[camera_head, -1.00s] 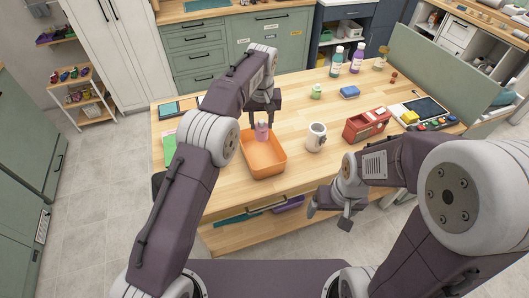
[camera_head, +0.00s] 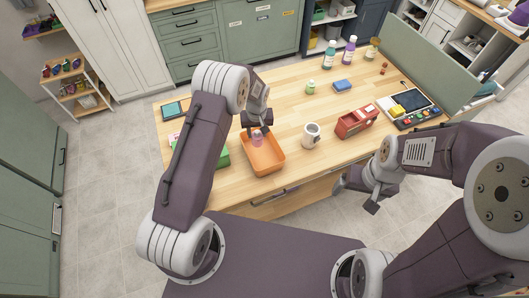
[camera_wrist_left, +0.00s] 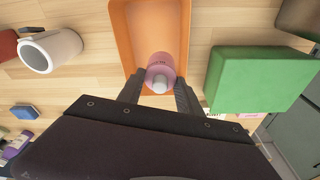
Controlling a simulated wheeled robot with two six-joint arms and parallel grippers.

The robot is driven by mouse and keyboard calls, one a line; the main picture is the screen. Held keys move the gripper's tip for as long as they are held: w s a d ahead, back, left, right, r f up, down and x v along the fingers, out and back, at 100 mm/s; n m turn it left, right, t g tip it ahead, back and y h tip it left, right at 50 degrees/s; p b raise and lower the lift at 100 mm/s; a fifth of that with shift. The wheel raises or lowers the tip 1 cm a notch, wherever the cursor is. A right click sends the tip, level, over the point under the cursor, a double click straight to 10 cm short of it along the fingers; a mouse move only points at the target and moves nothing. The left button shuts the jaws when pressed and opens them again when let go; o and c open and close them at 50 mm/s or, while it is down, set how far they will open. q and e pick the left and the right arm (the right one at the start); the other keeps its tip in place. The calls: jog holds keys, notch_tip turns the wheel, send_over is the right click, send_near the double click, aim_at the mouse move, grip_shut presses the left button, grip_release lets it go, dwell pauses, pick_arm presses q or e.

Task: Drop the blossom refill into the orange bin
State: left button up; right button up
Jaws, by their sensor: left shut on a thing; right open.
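The pink blossom refill (camera_head: 257,141) is a small bottle with a pale cap. My left gripper (camera_head: 257,130) is shut on it over the orange bin (camera_head: 278,168), towards the bin's far end. In the left wrist view the refill (camera_wrist_left: 160,66) sits between the two fingertips (camera_wrist_left: 160,84), with the bin (camera_wrist_left: 125,30) behind it. I cannot tell whether the refill touches the bin floor. My right gripper (camera_head: 362,197) is open and empty, off the table's front edge.
A white mug (camera_head: 311,136) and a red box (camera_head: 355,121) stand right of the bin. A green block (camera_wrist_left: 262,80) lies beside the bin's other side. Bottles (camera_head: 339,52), a blue sponge (camera_head: 343,85) and a control panel (camera_head: 411,101) are farther back and right.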

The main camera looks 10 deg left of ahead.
pick_arm(q)
notch_tip(320, 180, down, 5)
jog(key=shift+r+b, duration=0.2)
jog(key=shift+b, duration=1.05)
jog(key=o, duration=1.5)
jog(key=shift+r, duration=0.1)
jog(key=shift+c, duration=0.2)
jog(key=shift+r, duration=0.1)
jog(key=r+b, duration=0.1)
jog(key=r, duration=0.1)
jog(key=s+r+b, duration=0.1)
jog(key=r, duration=0.2)
jog(key=r+b, duration=0.1)
jog(key=r, duration=0.2)
jog(key=shift+s+d+r, duration=0.15)
jog(key=shift+d+r, duration=0.05)
jog(key=shift+r, duration=0.2)
jog(key=shift+f, duration=0.1)
